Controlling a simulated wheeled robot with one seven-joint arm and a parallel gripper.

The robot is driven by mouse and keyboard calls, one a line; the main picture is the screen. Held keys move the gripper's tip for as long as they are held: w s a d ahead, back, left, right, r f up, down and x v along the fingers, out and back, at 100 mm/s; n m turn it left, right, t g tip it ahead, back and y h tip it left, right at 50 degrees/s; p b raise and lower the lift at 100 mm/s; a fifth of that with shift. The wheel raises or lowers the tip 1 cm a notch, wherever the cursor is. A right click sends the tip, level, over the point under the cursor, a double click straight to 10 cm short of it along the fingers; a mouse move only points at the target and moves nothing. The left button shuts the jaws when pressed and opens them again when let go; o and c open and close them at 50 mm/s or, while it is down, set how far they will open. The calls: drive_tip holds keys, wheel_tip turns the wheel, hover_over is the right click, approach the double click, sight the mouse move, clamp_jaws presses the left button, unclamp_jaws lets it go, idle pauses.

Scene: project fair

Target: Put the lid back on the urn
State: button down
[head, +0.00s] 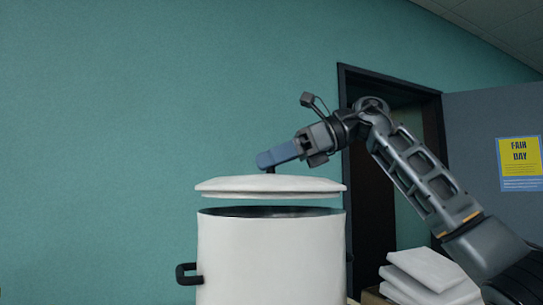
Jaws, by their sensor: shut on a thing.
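A large white urn (270,262) with a dark inside and a black side handle stands upright in the lower middle of the head view. Its round white lid (250,187) is level above the open top, with a narrow gap between lid and rim. The lid lies nearly centred over the urn in this view. My gripper (265,160) comes in from the right and is shut on the lid's dark knob, which is mostly hidden by the fingers. The urn's base is out of view.
A stack of white flat pieces (432,272) lies at the lower right, below my arm. Behind are a teal wall (120,130), a dark doorway, and a grey door (478,125) with a yellow and blue poster (519,158). The space left of the urn looks clear.

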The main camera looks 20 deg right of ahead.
drive_tip(key=shift+f+b, duration=0.5)
drive_tip(key=shift+f, duration=0.6)
drive_tip(key=shift+f+b, duration=0.35)
drive_tip(key=shift+f, duration=0.3)
idle(0.8)
drive_tip(key=c, duration=0.9)
unclamp_jaws()
drive_tip(key=shift+c, duration=0.2)
drive_tip(key=shift+s+d, duration=0.1)
drive_tip(key=shift+d, duration=0.05)
drive_tip(key=shift+p+v, duration=1.6)
drive_tip(key=shift+v, duration=3.8)
